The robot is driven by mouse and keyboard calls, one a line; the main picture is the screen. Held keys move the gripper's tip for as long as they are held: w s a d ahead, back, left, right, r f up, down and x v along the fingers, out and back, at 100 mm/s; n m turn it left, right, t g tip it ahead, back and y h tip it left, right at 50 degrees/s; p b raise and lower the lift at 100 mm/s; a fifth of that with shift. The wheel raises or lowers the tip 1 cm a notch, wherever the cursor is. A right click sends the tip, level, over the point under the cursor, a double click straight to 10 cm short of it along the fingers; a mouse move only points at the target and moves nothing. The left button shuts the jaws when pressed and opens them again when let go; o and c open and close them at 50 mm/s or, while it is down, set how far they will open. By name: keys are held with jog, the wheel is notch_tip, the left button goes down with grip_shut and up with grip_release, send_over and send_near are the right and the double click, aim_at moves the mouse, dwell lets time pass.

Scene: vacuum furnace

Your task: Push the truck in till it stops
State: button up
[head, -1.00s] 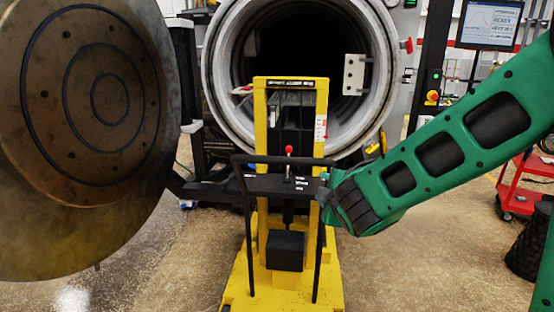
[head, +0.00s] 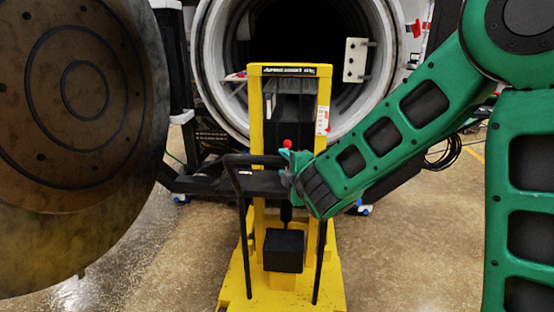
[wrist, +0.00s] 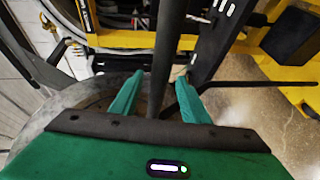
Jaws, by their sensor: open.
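The yellow lift truck (head: 254,110) stands upright in the middle of the head view, in front of the open round furnace mouth (head: 225,65). Its black push handle (head: 243,215) faces me, and a red-knobbed lever (head: 287,143) stands behind it. My gripper (head: 288,168) is at the right part of the handle's top bar. In the wrist view, my gripper (wrist: 158,78) is open, with a dark bar (wrist: 163,50) running between its green fingers. I cannot tell whether either finger touches the bar.
The big round furnace door (head: 90,130) hangs open at the left, close to the truck. A white bracket plate (head: 356,60) sits at the right of the furnace mouth. Bare concrete floor (head: 400,250) lies free to the right of the truck.

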jog(key=x, duration=0.7)
jog(key=shift+f, duration=0.1)
grip_shut()
